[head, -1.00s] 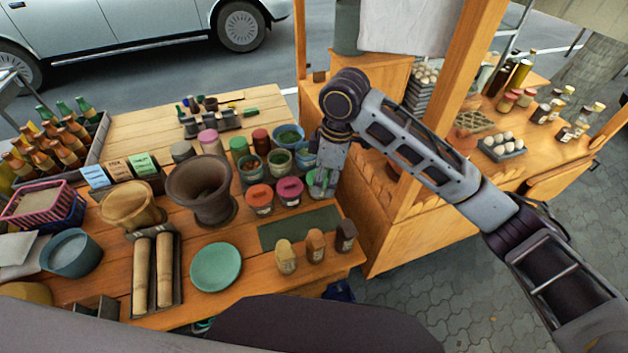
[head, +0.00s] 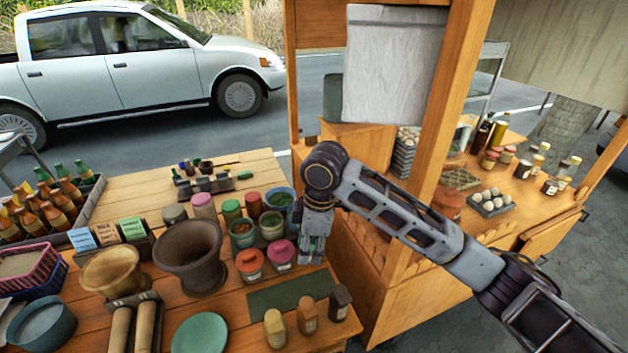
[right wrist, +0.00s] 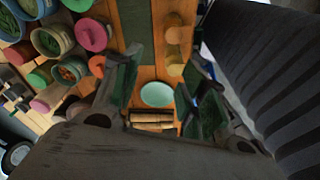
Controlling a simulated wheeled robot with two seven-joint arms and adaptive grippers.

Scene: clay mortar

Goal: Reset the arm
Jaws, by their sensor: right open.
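My right arm comes in from the right in the head view, and its gripper (head: 314,252) points down at the right side of the wooden table, beside the pink-lidded jar (head: 282,256). In the right wrist view the two fingers of the gripper (right wrist: 160,95) stand apart with nothing between them. The dark clay mortar (head: 190,258) stands upright on the table, left of the gripper and apart from it. My left gripper does not show.
Several jars and pots (head: 241,233) crowd left of the gripper. A green mat (head: 285,293) and small shakers (head: 307,313) lie nearer the front. A wooden post (head: 445,110) and a second stall with an egg tray (head: 490,203) stand to the right. A green plate (head: 200,334) is front left.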

